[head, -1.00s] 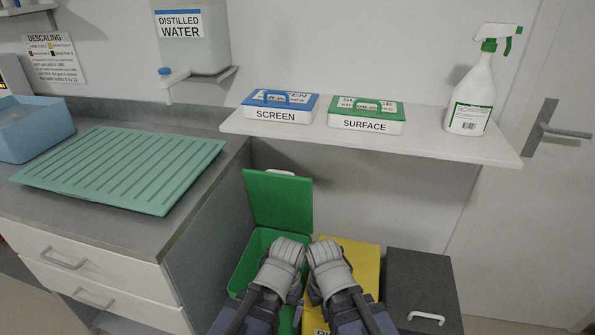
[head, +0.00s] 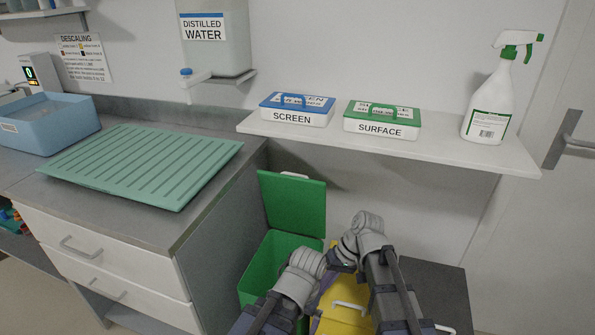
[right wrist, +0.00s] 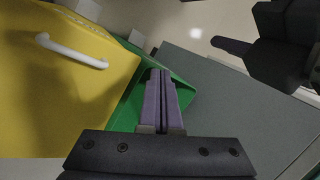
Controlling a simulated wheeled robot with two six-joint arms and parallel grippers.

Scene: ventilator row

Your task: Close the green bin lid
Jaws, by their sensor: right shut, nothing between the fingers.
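The green bin (head: 262,262) stands on the floor beside the cabinet. Its green lid (head: 295,203) is open and tilted up at the back, with a white handle at its top edge. My left gripper (head: 303,266) is over the bin's right front part; its wrist hides its fingers. In the right wrist view, the dark left gripper (right wrist: 232,46) shows only partly. My right gripper (head: 328,283) is near the edge between the green and yellow bins. In the right wrist view, the purple fingers of the right gripper (right wrist: 162,84) are shut and empty, with green bin surfaces (right wrist: 182,92) behind them.
A yellow bin (head: 335,318) with a white handle stands right of the green bin, then a dark grey bin (head: 440,285). The shelf (head: 390,145) above holds two labelled boxes and a spray bottle (head: 489,100). The cabinet (head: 215,245) borders the green bin on the left.

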